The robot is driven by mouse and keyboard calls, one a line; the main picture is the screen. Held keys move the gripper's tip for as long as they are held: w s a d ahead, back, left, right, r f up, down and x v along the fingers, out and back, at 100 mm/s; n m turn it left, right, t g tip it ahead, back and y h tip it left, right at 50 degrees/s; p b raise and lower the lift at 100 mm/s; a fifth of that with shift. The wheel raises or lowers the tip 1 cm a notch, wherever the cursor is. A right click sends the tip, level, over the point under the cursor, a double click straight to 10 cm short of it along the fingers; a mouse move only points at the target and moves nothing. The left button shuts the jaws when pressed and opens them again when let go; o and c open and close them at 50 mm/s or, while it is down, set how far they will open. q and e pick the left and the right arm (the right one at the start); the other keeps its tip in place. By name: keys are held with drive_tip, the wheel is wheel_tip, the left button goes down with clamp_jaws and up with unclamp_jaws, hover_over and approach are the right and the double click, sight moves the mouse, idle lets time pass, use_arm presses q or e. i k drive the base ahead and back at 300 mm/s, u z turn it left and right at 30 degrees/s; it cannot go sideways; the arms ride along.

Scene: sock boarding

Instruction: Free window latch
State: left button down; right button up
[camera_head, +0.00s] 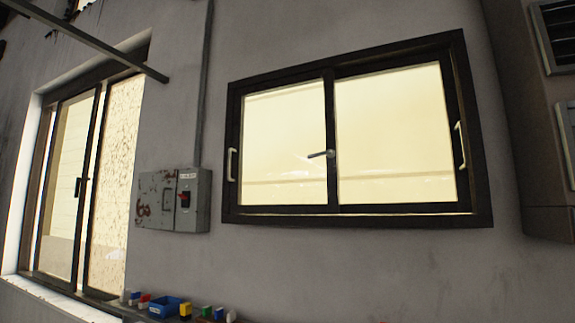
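The window (283,207) has a dark frame and two glazed panes side by side, set in a grey wall. The window latch (322,154) is a small lever on the middle upright, with its arm pointing left and roughly level. A pale pull handle (232,165) is on the left edge of the left pane, and another pale handle (461,146) is on the right edge of the right pane. Both panes appear shut. Neither of my grippers is in view.
A rusty grey switch box (157,201) with a red switch hangs left of the window, with a conduit (202,90) above it. A sliding door (87,190) is at far left. A blue bin (165,307) and several small coloured items line the bottom edge. A cabinet (535,120) stands at right.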

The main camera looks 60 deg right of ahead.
sight(329, 153)
drive_tip(key=u, duration=0.55)
drive_tip(key=k, duration=1)
drive_tip(key=z, duration=1.05)
